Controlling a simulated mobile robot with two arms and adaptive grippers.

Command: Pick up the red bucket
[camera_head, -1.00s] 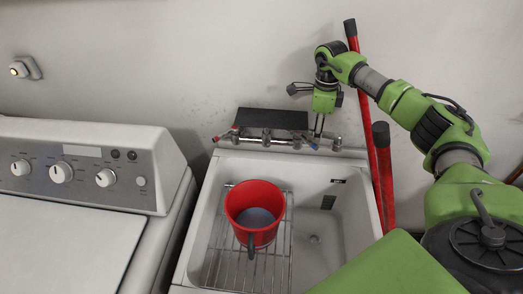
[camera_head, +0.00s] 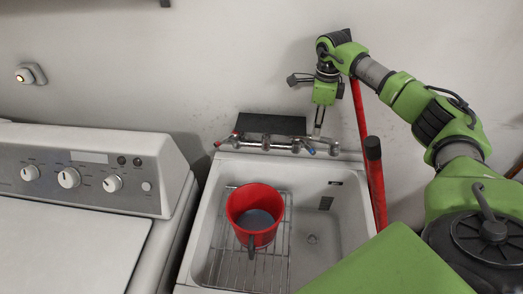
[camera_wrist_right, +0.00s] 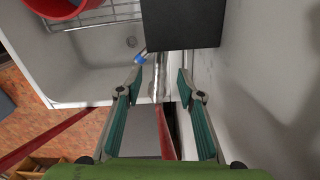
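The red bucket (camera_head: 263,238) stands upright on a wire rack inside the utility tub (camera_head: 335,245), its dark handle toward the camera. The bucket looks grey inside. Part of it also shows at the top left of the wrist view (camera_wrist_right: 62,8). My right gripper (camera_head: 318,130) is above the tub's back edge near the faucet, behind and to the right of the bucket and apart from it. In the wrist view its two green-padded fingers (camera_wrist_right: 160,78) are spread with nothing held between them. My left gripper is in neither view.
A faucet (camera_head: 268,144) and a dark panel (camera_head: 270,124) are at the tub's back, close to my right gripper. Red poles with dark ends (camera_head: 374,170) lean at the right. A washing machine (camera_head: 75,170) stands left of the tub. The tub's right side is clear.

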